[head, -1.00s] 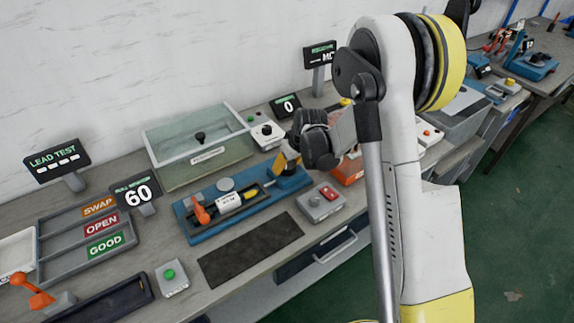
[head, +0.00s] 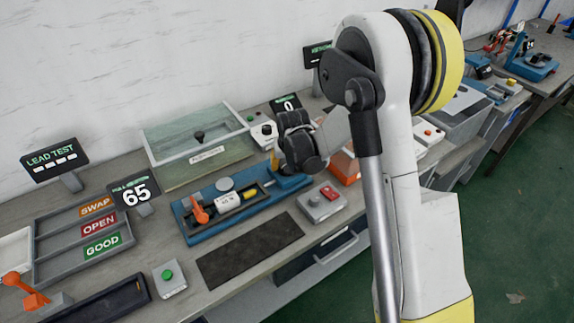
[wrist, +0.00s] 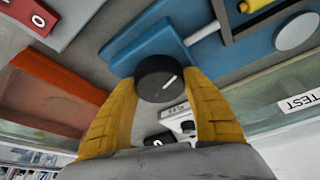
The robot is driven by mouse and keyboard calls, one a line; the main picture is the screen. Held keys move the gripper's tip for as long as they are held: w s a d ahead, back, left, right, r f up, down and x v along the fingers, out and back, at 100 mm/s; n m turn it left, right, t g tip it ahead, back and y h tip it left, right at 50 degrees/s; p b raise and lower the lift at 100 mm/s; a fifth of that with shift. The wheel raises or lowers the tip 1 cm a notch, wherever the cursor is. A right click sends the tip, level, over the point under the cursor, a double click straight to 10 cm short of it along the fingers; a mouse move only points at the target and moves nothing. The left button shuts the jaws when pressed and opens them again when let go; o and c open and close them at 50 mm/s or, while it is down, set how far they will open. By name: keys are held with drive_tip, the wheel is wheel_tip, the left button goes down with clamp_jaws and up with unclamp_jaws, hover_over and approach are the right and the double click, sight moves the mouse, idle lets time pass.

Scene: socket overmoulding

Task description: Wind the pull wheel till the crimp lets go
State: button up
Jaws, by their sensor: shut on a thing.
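The pull wheel (wrist: 158,80) is a round black knob with a white mark on a blue block, seen in the wrist view. My gripper (wrist: 162,76) has a yellow finger on each side of the wheel and is shut on it. In the head view my gripper (head: 277,163) is at the right end of the blue pull tester (head: 187,232), and it hides the wheel there. An orange lever (head: 200,213) and a small yellow piece (head: 250,194) are on the tester. The pull display (head: 136,194) reads 65. The crimp itself is too small to make out.
A control box with a red button (head: 322,203) stands right of the tester, with an orange bin (head: 346,167) behind it. A glass-lidded case (head: 195,155) is behind the tester. A dark mat (head: 250,250) lies in front. The SWAP/OPEN/GOOD tray (head: 127,237) is at left.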

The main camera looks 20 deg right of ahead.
idle(0.3)
drive_tip(key=o, duration=1.2)
drive_tip(key=shift+r, duration=0.1)
drive_tip(key=v, duration=1.1)
drive_tip(key=shift+s+a+r, duration=0.1)
drive_tip(key=shift+r, duration=0.3)
drive_tip(key=s+r+t, duration=0.1)
drive_tip(key=s+r, duration=0.8)
drive_tip(key=s, duration=0.3)
drive_tip(key=shift+n+t, duration=0.7)
drive_tip(key=shift+t, duration=0.1)
drive_tip(key=s, duration=0.8)
drive_tip(key=s+r, duration=0.1)
drive_tip(key=s, duration=0.4)
drive_tip(key=shift+s+d, duration=0.1)
drive_tip(key=shift+d, duration=0.2)
